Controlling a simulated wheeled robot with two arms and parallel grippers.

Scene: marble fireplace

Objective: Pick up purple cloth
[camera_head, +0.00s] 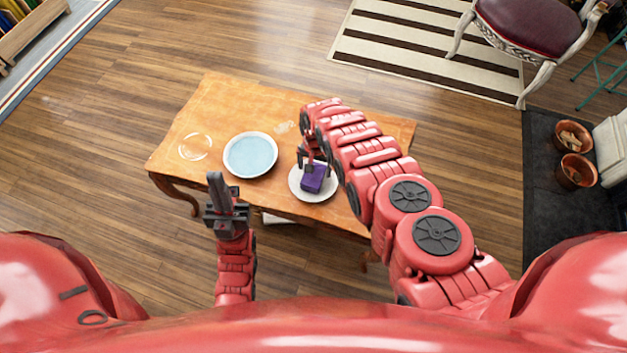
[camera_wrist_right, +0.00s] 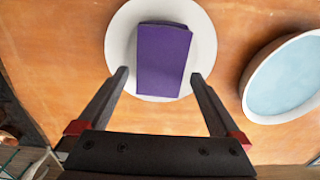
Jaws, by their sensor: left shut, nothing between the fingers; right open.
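The purple cloth (camera_head: 313,179) is a folded block lying on a white plate (camera_head: 324,197) on the wooden table (camera_head: 222,103). In the right wrist view the cloth (camera_wrist_right: 163,60) lies on the plate (camera_wrist_right: 121,52), ahead of and between the fingers. My right gripper (camera_head: 313,165) is open above the plate, its fingertips (camera_wrist_right: 160,76) apart on either side of the cloth's near end; I cannot tell if they touch anything. My left gripper (camera_head: 217,180) is shut and empty in front of the table's near left side, pointing upward.
A bowl with a pale blue inside (camera_head: 251,155) stands left of the plate; it also shows in the right wrist view (camera_wrist_right: 287,78). A clear round glass item (camera_head: 195,147) is further left. A chair (camera_head: 530,25) and striped rug (camera_head: 420,50) lie beyond, with bare floor around the table.

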